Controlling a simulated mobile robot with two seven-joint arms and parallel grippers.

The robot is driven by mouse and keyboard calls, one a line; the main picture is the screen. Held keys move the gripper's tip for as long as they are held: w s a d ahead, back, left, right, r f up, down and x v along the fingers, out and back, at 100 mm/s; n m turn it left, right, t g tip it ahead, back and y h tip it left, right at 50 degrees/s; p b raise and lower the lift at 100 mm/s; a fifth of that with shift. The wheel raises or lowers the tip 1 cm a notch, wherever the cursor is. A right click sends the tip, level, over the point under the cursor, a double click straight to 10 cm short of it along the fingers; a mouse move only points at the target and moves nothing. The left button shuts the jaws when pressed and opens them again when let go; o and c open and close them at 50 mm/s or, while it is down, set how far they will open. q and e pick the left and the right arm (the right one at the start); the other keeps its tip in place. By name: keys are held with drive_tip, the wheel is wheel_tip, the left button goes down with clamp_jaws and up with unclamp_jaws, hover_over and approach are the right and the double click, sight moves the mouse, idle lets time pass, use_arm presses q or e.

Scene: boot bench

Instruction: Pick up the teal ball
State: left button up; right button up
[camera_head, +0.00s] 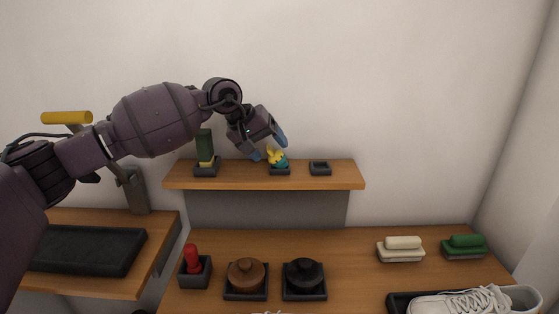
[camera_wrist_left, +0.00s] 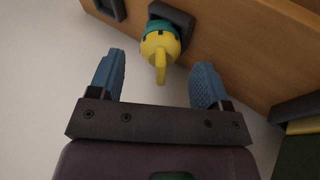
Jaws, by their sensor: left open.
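A small rounded thing, teal below and yellow on top (camera_head: 281,162), sits in a dark square holder (camera_head: 279,171) on the wooden shelf. It is the only teal thing I see. In the left wrist view its yellow part (camera_wrist_left: 158,46) points toward me, with a teal band (camera_wrist_left: 159,25) behind it at the dark holder (camera_wrist_left: 184,18). My left gripper (camera_head: 268,147) is open and empty, just above and to the left of it. In the left wrist view the blue fingers of the left gripper (camera_wrist_left: 159,68) stand either side of the yellow part, apart from it. My right gripper is not in view.
On the wooden shelf (camera_head: 330,175), a green-and-yellow upright thing (camera_head: 205,148) stands left and an empty-looking dark holder (camera_head: 320,168) right. Below are a red-handled thing (camera_head: 192,260), brown and black round lidded things, two brushes and a white shoe (camera_head: 470,302).

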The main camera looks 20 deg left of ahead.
use_arm(q)
drive_tip(key=shift+x, duration=0.85)
drive_tip(key=shift+c, duration=2)
drive_tip(key=c, duration=0.5)
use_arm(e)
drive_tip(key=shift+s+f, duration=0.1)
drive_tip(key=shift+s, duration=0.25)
use_arm(q)
drive_tip(key=shift+r, duration=0.1)
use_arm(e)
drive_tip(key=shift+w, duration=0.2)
